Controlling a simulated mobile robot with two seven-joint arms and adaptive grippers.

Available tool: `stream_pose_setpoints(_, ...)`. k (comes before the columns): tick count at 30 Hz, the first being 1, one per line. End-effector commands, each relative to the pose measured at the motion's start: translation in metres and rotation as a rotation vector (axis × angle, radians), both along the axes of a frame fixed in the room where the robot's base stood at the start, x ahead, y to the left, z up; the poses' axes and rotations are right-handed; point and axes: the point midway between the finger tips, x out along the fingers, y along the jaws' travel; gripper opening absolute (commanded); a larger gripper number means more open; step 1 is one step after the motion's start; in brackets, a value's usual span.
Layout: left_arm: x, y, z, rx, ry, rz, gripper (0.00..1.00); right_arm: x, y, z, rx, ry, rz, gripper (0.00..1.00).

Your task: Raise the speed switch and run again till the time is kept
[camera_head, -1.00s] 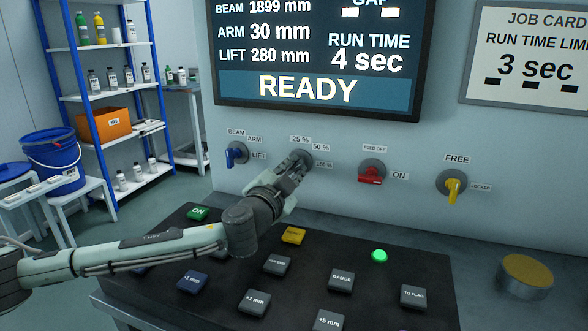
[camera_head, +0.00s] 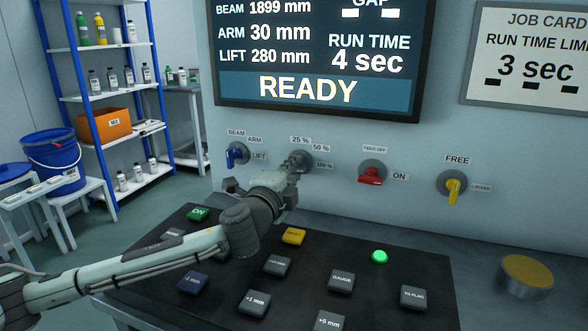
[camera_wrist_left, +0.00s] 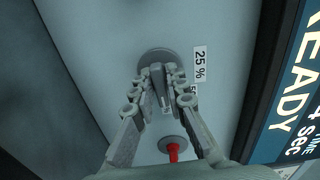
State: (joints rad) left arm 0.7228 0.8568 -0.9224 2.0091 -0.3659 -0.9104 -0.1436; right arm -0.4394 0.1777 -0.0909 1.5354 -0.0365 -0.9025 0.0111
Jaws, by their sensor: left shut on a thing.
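The speed switch (camera_head: 303,160) is a grey round switch on the wall panel, with labels 25 %, 50 % and 100 % around it. My left gripper (camera_head: 296,166) is shut on its grey handle (camera_wrist_left: 159,88), one finger on each side in the left wrist view. The fingers cover much of the handle, so I cannot tell which mark it points to. The display (camera_head: 320,60) reads READY, run time 4 sec, arm 30 mm, lift 280 mm. The job card (camera_head: 527,55) says run time limit 3 sec. My right gripper is out of view.
Beside it are a blue selector (camera_head: 236,153), a red feed switch (camera_head: 371,174) and a yellow lock switch (camera_head: 453,187). Below lies a black desk with a green ON button (camera_head: 198,213), a yellow button (camera_head: 293,236), grey buttons and a lit green lamp (camera_head: 379,256).

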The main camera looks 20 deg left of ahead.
Motion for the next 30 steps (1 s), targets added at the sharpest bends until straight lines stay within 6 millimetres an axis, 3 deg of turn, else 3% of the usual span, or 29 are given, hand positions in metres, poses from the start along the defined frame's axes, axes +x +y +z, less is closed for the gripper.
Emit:
stream_pose_setpoints(21,-0.0002,0.0001,-0.0010,0.078,-0.001,0.001,0.00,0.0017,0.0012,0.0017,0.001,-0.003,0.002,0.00)
stream_pose_setpoints(22,-0.0002,0.0001,-0.0010,0.078,-0.001,0.001,0.17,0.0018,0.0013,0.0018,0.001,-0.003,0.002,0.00)
stream_pose_setpoints(25,-0.0001,0.0002,-0.0008,0.077,-0.001,0.001,0.29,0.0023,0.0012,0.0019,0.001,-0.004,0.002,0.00)
stream_pose_setpoints(30,-0.0001,0.0001,-0.0004,0.077,-0.002,0.000,0.31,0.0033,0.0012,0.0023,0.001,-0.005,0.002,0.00)
